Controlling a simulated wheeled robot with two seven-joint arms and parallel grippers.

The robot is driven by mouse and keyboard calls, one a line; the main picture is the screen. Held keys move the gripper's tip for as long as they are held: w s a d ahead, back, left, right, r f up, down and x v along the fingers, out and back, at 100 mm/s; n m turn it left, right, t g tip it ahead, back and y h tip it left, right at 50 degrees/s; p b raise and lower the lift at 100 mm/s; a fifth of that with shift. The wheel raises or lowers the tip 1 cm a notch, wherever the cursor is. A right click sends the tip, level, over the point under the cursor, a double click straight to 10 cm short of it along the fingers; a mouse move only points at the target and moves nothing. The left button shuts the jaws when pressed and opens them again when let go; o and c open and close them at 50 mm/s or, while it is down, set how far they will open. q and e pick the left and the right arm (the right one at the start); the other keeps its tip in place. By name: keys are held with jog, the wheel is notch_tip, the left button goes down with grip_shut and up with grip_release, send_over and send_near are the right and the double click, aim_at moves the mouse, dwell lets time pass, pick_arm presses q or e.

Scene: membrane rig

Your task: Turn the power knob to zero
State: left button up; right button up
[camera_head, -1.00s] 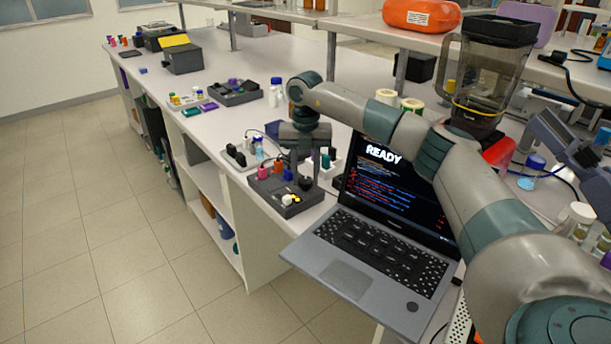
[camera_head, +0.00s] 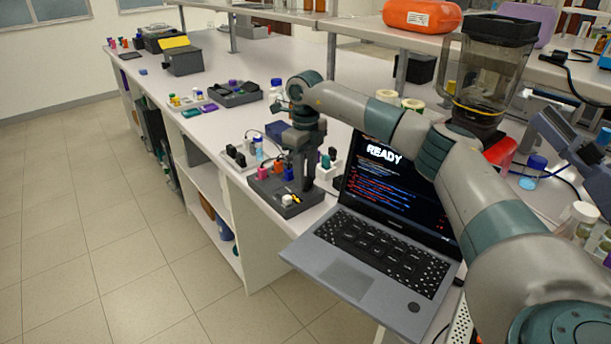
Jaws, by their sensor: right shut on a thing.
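A dark grey control box (camera_head: 283,211) sits at the bench's front edge, left of the laptop. It carries an orange-red part (camera_head: 278,168), a blue part (camera_head: 289,173) and a small white and yellow part (camera_head: 288,199). My right gripper (camera_head: 303,184) points down over the right part of this box, its fingers shut on the dark power knob. The fingers hide most of the knob, so I cannot read its setting. My left gripper is not in view.
An open laptop (camera_head: 375,250) reading "READY" stands right of the box. A blender (camera_head: 490,75) and bottles are at the right. Open floor lies left of the bench.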

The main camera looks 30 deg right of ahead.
jog(key=n, duration=0.3)
jog(key=shift+n, duration=0.3)
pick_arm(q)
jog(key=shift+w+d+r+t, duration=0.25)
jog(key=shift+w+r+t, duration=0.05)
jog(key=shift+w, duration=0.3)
pick_arm(e)
jog(key=shift+r+n, duration=0.1)
jog(key=shift+n, duration=1.1)
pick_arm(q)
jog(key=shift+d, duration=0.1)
pick_arm(e)
jog(key=o, duration=1)
jog(key=shift+o, duration=0.2)
